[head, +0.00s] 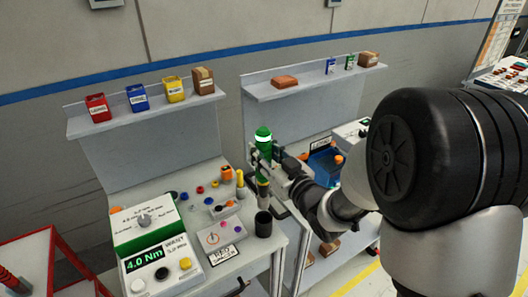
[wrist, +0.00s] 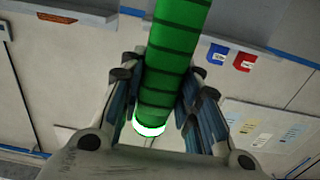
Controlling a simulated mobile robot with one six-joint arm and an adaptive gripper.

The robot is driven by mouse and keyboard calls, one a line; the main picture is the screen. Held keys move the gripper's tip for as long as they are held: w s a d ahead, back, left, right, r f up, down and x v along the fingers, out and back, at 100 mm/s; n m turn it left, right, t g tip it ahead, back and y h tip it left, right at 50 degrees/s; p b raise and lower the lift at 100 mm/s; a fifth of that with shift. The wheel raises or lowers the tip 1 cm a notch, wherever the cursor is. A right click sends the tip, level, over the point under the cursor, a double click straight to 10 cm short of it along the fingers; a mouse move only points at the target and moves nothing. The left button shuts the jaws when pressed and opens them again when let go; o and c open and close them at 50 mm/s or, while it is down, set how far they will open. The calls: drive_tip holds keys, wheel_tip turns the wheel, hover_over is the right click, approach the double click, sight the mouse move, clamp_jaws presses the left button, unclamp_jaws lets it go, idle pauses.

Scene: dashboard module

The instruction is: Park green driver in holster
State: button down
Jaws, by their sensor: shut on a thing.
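The green driver (head: 264,137), with a white band near its top, is held upright at the right edge of the left bench. My gripper (head: 267,157) is shut around its body. In the wrist view the ribbed green driver (wrist: 178,35) runs up between the two fingers of my gripper (wrist: 164,85), its white band near the palm. A black open cup (head: 263,224), which may be the holster, stands on the bench's front right corner, below the driver and apart from it. The driver's lower tip is hard to make out.
Bins line the shelf (head: 150,117) above. A second bench with a blue tray (head: 322,165) lies behind my arm.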

drive_tip(key=shift+b, duration=0.4)
drive_tip(key=b, duration=0.7)
hover_over(266, 191)
drive_tip(key=w, duration=0.1)
drive_tip(key=f, duration=0.6)
drive_tip(key=shift+a+f, duration=0.3)
drive_tip(key=shift+f, duration=0.1)
drive_tip(key=shift+f+b, duration=0.8)
drive_tip(key=shift+f, duration=2.2)
drive_tip(key=c, duration=1.2)
unclamp_jaws()
drive_tip(key=shift+o, duration=0.5)
drive_tip(key=shift+f, duration=0.15)
